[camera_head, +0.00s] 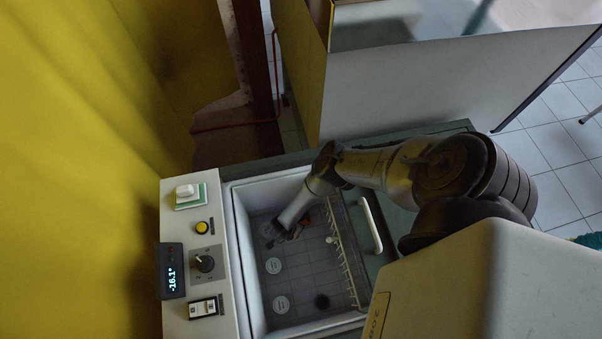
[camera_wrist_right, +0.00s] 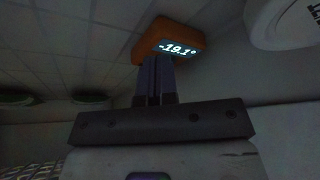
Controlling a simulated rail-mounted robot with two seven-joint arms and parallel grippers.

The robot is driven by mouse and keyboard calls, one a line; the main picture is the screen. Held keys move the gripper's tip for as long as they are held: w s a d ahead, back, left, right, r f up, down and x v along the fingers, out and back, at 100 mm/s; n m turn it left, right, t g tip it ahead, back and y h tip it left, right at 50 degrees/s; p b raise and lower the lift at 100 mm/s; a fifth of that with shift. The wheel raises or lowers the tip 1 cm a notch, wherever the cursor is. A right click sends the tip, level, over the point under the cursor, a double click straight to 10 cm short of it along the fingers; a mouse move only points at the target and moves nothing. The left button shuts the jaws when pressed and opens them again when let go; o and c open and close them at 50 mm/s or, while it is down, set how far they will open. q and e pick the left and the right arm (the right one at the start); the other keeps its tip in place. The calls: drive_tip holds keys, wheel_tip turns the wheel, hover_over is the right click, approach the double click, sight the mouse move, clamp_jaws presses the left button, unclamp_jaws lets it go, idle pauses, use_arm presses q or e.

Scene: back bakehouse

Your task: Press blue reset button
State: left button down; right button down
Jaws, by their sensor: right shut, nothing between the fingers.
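My right gripper (camera_head: 277,232) reaches down into the open white tub of a chest freezer (camera_head: 236,245). In the right wrist view its two dark fingers (camera_wrist_right: 158,63) are shut with nothing between them. Their tips overlap the lower edge of an orange device (camera_wrist_right: 147,50) with a lit display reading -19.1°. I cannot tell whether they touch it. I cannot make out a blue button in either view. The freezer's control panel (camera_head: 176,227) carries a yellow button (camera_head: 202,227), a dark knob (camera_head: 205,263) and a display (camera_head: 172,271) reading -16.1°. My left gripper is not in view.
A wire rack (camera_head: 345,250) stands along the tub's right side, beside a pale handle (camera_head: 370,223). Pale round discs (camera_head: 273,265) lie on the gridded tub floor. A yellow curtain or wall (camera_head: 80,170) is at left. A white-sided cabinet (camera_head: 430,85) stands behind.

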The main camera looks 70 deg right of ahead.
drive_tip(key=shift+d, duration=0.1)
